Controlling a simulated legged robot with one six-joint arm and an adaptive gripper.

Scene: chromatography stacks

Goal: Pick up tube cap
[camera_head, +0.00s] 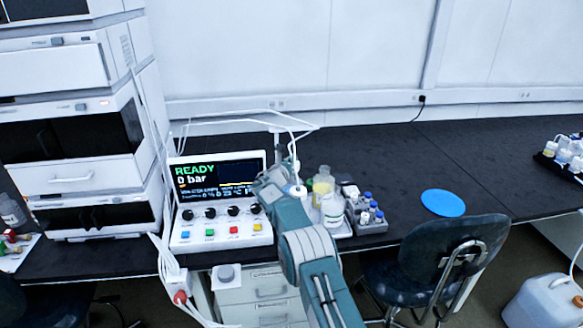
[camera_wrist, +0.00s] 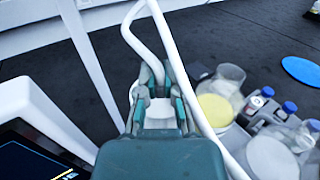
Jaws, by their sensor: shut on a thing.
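My gripper (camera_wrist: 159,100) is shut on a white tube cap (camera_wrist: 158,112) between its two green fingers. A white tube rises from the cap and loops up in the wrist view. In the head view, my gripper (camera_head: 293,184) is above the bench, just right of the READY screen, and the white cap (camera_head: 297,191) shows at its end with the tube running up from it. Whether the cap touches anything below is hidden.
A bottle with yellow contents (camera_head: 323,187), a white-lidded bottle (camera_head: 333,208) and several blue-capped vials (camera_head: 370,212) stand close right of my gripper. The control unit (camera_head: 221,235) is at left. A blue disc (camera_head: 443,203) lies farther right, with bare black bench (camera_head: 400,165) behind.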

